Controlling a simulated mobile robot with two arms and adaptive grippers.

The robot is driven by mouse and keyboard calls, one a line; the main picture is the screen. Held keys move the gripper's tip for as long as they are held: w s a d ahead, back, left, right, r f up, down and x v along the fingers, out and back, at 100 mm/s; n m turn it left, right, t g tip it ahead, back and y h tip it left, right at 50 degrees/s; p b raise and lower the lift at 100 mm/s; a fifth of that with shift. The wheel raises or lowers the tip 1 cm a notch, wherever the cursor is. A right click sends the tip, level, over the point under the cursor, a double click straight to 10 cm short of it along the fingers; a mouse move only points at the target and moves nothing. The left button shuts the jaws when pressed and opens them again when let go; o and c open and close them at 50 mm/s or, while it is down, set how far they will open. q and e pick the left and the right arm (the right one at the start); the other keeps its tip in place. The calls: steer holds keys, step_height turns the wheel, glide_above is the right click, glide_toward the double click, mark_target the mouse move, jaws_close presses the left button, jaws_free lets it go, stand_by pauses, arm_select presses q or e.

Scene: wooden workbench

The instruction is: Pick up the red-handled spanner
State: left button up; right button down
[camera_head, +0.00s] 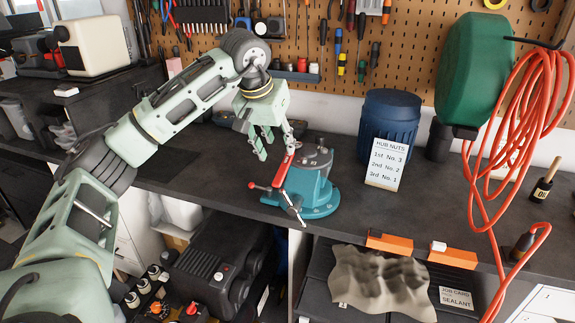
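A long red piece (284,172), which looks like the red handle of the spanner, slants at the left side of the vise. Its upper end meets the gripper's right finger in the picture; I cannot tell whether they touch. The spanner's metal head cannot be made out clearly. My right gripper is not in view.
A blue drum (389,125) and a hub nuts card (386,164) stand right of the vise. A green reel (473,70) with orange hose (520,110) hangs further right. Tools hang on the pegboard (410,60) behind.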

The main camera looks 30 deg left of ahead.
mark_target(284, 166)
arm_select(q)
steer(key=p+x, duration=0.3)
steer(key=x, duration=0.4)
steer(key=shift+s+f, duration=0.1)
steer(key=shift+f, duration=0.35)
steer(key=shift+c, duration=0.5)
steer(key=c, duration=0.4)
steer(key=shift+r, duration=0.1)
jaws_close()
